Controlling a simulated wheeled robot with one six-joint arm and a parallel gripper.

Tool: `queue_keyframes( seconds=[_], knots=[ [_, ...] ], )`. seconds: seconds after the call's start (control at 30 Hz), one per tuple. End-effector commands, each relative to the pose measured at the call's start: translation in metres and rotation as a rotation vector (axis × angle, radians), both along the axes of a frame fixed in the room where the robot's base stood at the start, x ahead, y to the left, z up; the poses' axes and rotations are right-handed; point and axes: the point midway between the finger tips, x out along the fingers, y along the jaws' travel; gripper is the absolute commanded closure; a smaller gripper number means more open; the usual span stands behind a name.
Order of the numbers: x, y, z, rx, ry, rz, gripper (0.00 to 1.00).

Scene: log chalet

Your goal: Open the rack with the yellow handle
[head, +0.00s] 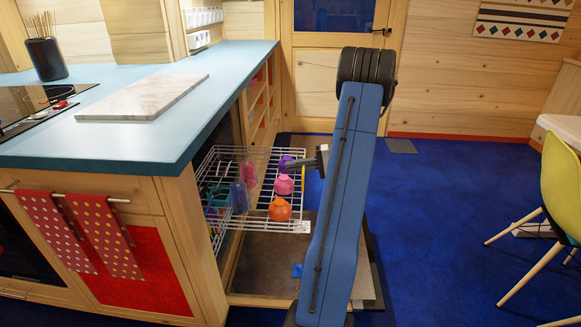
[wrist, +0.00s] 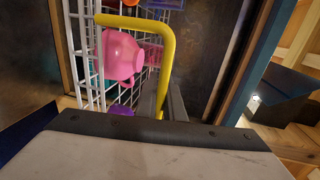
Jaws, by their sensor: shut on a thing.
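The white wire rack (head: 258,224) sticks out from under the blue counter, above a flat lowered panel, in the head view. It holds pink, orange and purple cups and other dishes. The rack wires also show at the left of the wrist view (wrist: 98,70). The yellow handle (wrist: 169,50) is a bent bar on the rack's near end in the wrist view; in the head view I cannot make it out. My gripper (head: 318,158) is at the rack's outer end. In the wrist view it (wrist: 165,104) is shut on the handle's lower part.
The lowered panel (head: 258,265) lies beneath the rack. The blue counter (head: 225,75) with a marble board (head: 142,97) stands left. A yellow chair (head: 562,185) stands at right. Blue floor (head: 430,225) is clear between my arm and the chair.

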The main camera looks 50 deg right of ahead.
Motion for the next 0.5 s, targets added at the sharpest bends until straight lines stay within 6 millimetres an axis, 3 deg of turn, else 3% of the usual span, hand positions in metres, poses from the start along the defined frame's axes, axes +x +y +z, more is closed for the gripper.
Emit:
queue_keyframes(
  seconds=[0.23,0.3,0.5],
  knots=[
    [0.0002,-0.0003,-0.0005,-0.001,0.001,-0.001,1.0],
    [0.0003,-0.0003,-0.0005,-0.001,0.001,-0.001,0.75],
    [0.0003,-0.0001,-0.0002,0.0,0.0,-0.001,0.73]
  ],
)
